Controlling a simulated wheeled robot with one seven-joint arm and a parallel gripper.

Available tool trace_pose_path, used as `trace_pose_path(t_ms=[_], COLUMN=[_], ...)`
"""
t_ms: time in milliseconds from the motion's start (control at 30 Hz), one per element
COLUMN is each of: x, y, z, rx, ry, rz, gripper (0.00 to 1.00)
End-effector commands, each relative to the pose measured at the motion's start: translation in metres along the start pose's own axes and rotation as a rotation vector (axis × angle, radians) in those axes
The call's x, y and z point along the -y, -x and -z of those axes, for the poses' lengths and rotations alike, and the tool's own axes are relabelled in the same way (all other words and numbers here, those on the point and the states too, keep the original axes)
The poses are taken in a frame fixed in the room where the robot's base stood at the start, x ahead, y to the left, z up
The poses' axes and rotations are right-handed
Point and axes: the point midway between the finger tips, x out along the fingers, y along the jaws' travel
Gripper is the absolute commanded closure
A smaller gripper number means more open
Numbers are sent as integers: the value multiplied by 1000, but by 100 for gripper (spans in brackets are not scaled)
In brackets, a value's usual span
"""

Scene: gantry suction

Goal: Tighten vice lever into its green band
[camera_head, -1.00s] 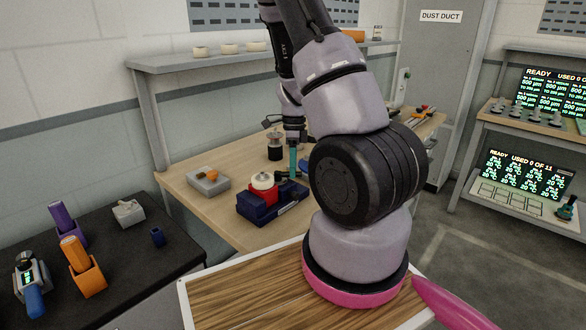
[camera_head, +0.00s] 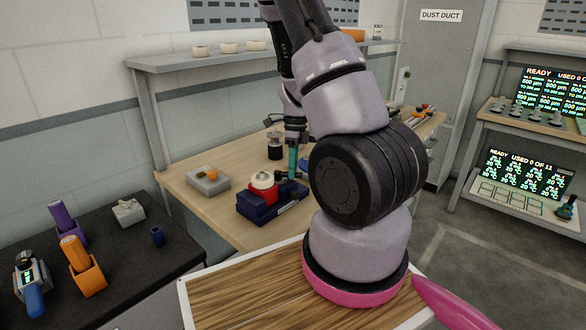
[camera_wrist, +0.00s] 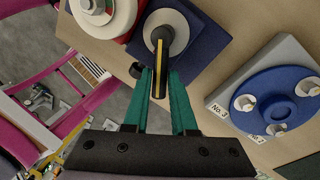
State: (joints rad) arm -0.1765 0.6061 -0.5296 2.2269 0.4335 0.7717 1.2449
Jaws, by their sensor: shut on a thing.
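The vice (camera_head: 262,208) has a dark blue body and a red part with a white round top, and stands on the wooden bench. Its lever (camera_wrist: 158,66) is a black bar with a yellow stripe, running down from a dark hub on a pale disc (camera_wrist: 176,22) in the wrist view. My gripper (camera_wrist: 161,78) has teal fingers shut on the lever's free end. In the head view my gripper (camera_head: 292,172) points down at the right rear of the vice.
A grey block with an orange top (camera_head: 208,181) lies left of the vice, and a dark cylinder (camera_head: 275,146) stands behind it. In the wrist view a blue disc with several white fittings (camera_wrist: 285,104) is to the right. A shelf (camera_head: 225,58) runs above the bench.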

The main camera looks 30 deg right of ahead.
Motion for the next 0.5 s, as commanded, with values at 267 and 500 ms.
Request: trace_pose_path(t_ms=[267,500], x=[-1,0], y=[0,4], z=[0,0], rx=[0,1], ry=[1,2], rz=[-2,0], gripper=[46,46])
